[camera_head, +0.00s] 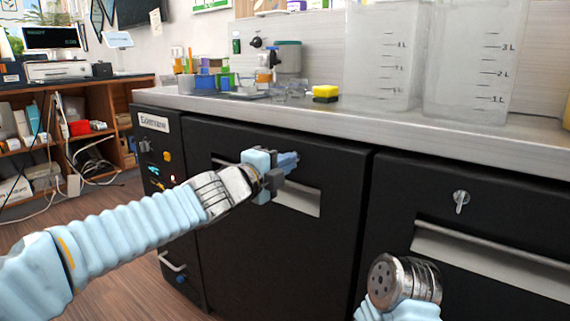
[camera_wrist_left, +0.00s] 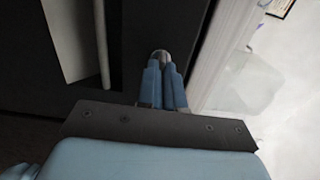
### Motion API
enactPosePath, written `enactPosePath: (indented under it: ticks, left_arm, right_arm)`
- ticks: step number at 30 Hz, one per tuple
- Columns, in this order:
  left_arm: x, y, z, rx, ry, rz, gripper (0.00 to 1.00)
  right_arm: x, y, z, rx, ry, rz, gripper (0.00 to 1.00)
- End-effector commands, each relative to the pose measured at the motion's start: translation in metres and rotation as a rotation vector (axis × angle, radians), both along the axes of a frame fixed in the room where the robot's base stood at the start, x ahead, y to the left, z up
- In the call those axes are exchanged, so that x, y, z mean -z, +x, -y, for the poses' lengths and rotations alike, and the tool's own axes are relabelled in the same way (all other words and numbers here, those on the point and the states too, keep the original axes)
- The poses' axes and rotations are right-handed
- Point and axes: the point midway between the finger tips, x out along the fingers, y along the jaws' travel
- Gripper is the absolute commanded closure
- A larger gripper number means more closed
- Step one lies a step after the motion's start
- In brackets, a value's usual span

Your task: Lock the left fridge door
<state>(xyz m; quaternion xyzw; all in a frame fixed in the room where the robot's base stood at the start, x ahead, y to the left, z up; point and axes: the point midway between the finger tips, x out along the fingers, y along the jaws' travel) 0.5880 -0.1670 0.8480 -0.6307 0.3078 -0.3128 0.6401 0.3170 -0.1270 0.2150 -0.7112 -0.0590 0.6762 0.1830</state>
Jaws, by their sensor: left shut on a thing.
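The left fridge door (camera_head: 280,240) is black, appears closed, and has a pale recessed handle (camera_head: 305,200). My left gripper (camera_head: 290,161) is at the upper part of this door, above the handle. In the left wrist view its two blue fingers (camera_wrist_left: 166,88) are shut on a small round metal piece, the door's lock key (camera_wrist_left: 160,56). The head view hides the key behind the gripper, and its turn angle cannot be told. My right arm's metal end shows low at the right, with no gripper fingers in view.
The right fridge door (camera_head: 500,235) has its own key (camera_head: 461,201) and a long handle (camera_head: 490,258). Open floor lies at the left.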

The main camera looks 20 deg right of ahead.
Motion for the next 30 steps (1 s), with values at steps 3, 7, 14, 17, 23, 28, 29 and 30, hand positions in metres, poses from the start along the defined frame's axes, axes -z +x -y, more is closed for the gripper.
enactPosePath:
  ticks: [3, 7, 14, 17, 23, 28, 29, 30]
  left_arm:
    - [0.001, 0.0, 0.001, 0.001, 0.003, 0.001, 1.0]
    - [0.001, 0.0, 0.001, 0.001, 0.003, 0.0, 1.0]
    - [0.001, 0.0, 0.0, 0.001, 0.002, 0.0, 0.68]
    - [0.001, 0.0, 0.0, 0.0, 0.001, 0.0, 0.68]
    - [0.001, -0.003, -0.004, 0.0, 0.001, -0.001, 0.68]
    - [0.001, -0.02, -0.027, -0.002, 0.001, 0.001, 0.68]
    - [0.001, -0.025, -0.033, -0.002, 0.001, 0.001, 0.68]
    - [0.001, -0.031, -0.041, -0.002, 0.001, 0.001, 0.68]
  right_arm:
    - [0.0, 0.0, 0.0, 0.0, 0.0, 0.0, 1.0]
    - [0.0, 0.0, 0.0, 0.0, 0.0, 0.0, 1.0]
    - [0.0, 0.0, 0.0, 0.0, 0.0, 0.0, 1.0]
    - [0.0, 0.0, 0.0, 0.0, 0.0, 0.0, 1.0]
    - [0.001, 0.0, 0.0, 0.0, 0.0, 0.0, 1.0]
    - [0.007, 0.0, -0.001, -0.001, 0.001, -0.002, 1.0]
    - [0.007, 0.0, -0.001, -0.001, 0.001, -0.002, 1.0]
    - [0.008, 0.0, -0.001, -0.001, 0.001, -0.002, 1.0]
